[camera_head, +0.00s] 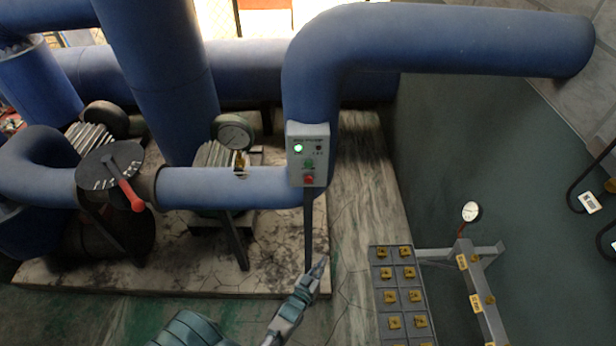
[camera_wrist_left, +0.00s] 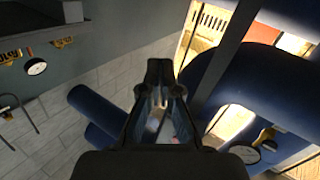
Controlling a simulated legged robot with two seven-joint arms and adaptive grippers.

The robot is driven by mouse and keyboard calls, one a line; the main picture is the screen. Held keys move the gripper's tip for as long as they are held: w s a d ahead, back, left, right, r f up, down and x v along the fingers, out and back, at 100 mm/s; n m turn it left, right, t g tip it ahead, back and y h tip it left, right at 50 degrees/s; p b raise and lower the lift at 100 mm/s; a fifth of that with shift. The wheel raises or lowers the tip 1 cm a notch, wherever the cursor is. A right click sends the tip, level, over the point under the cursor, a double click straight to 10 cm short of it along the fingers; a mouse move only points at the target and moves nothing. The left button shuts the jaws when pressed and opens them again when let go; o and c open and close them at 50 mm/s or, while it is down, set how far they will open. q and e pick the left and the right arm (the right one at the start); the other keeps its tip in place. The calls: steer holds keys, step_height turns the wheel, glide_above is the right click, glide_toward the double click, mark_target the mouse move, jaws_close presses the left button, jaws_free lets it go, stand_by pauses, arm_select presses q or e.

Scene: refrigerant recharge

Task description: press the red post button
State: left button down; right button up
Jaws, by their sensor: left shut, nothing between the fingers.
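The red button (camera_head: 309,180) sits low on the front of a light grey control box (camera_head: 294,170). A green button (camera_head: 308,163) is just above it, and a green lamp glows at the box's upper left. The box is on a dark post (camera_head: 308,235) in front of the blue pipe. My left gripper (camera_head: 322,264) is below the box, near the foot of the post in the picture, apart from the red button. Its fingers are together and empty. It also shows in the left wrist view (camera_wrist_left: 159,68), where I cannot make out the box. My right gripper is not in view.
Large blue pipes (camera_head: 440,38) run behind and beside the box. A pressure gauge (camera_head: 233,132) and a red-handled valve (camera_head: 125,185) stand to the left. A grey panel with several yellow tags (camera_head: 377,290) and a grey metal frame (camera_head: 482,300) are at the lower right.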

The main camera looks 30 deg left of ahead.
mark_target(308, 179)
arm_select(q)
steer(key=a+r+n+t+y+p, duration=0.1)
steer(key=r+t+y, duration=0.1)
steer(key=r, duration=0.7)
steer(key=s+a+r+n+t+y+p, duration=0.1)
steer(key=a+r+t+y, duration=0.1)
steer(key=r, duration=0.7)
steer(key=a+r+n+t+y+p, duration=0.1)
steer(key=r+t, duration=0.3)
steer(key=r, duration=0.4)
steer(key=shift+s+a+r+n+y, duration=0.3)
steer(key=shift+r+n+y, duration=0.1)
steer(key=shift+n, duration=0.2)
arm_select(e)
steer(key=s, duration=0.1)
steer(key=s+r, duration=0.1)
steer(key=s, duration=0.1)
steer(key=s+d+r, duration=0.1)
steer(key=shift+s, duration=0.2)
arm_select(q)
steer(key=shift+w, duration=0.15)
steer(key=w+a+b, duration=0.3)
steer(key=w+a, duration=0.1)
steer(key=w, duration=0.3)
steer(key=shift+w+a, duration=0.25)
steer(key=shift+a, duration=0.1)
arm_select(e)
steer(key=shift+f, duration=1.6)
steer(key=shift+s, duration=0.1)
